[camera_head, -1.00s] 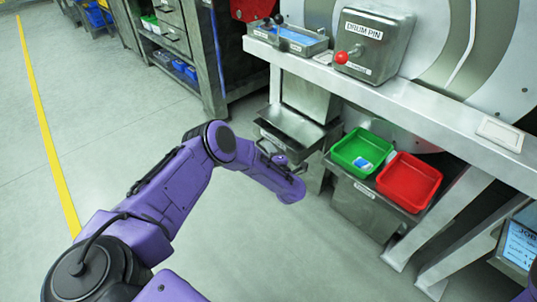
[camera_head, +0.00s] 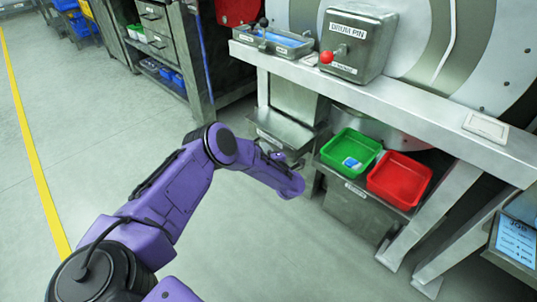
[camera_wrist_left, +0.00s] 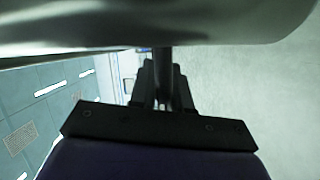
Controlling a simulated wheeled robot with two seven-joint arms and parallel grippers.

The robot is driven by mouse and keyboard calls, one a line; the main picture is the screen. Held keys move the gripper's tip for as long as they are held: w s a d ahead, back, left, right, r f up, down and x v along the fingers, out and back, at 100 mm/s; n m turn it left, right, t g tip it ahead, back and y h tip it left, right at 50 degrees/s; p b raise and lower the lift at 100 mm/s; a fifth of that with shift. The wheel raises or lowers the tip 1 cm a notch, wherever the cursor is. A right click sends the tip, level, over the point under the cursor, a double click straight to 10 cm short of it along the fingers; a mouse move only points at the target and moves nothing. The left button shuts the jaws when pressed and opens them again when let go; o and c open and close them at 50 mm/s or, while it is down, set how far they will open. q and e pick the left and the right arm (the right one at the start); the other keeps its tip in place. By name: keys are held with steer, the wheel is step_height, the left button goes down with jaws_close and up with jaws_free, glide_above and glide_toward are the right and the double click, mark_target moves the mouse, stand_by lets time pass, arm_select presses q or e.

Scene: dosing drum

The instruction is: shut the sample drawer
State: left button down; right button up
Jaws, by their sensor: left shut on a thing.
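The sample drawer (camera_head: 284,128) is a grey metal drawer under the left part of the bench, standing out from it in the head view. My left gripper (camera_head: 277,156) is at the drawer's front, low and close to it. In the left wrist view its dark fingers (camera_wrist_left: 163,92) are shut around a dark bar, which I take as the drawer's handle. A metal surface, likely the drawer, fills the top of that view. My wrist partly hides the handle in the head view. My right gripper is not in view.
The bench (camera_head: 400,102) carries the drum pin box (camera_head: 355,45) above. Open floor (camera_head: 90,150) lies to the left.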

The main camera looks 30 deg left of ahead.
arm_select(q)
steer(key=c, duration=1.2)
jaws_free()
steer(key=shift+w+d, duration=0.1)
steer(key=shift+w, duration=0.15)
steer(key=shift+o, duration=0.2)
steer(key=shift+s, duration=0.1)
steer(key=f+p+v, duration=0.1)
steer(key=p+v, duration=0.2)
steer(key=v, duration=0.7)
steer(key=shift+d+r, duration=0.2)
steer(key=shift+r, duration=0.3)
steer(key=shift+s, duration=0.1)
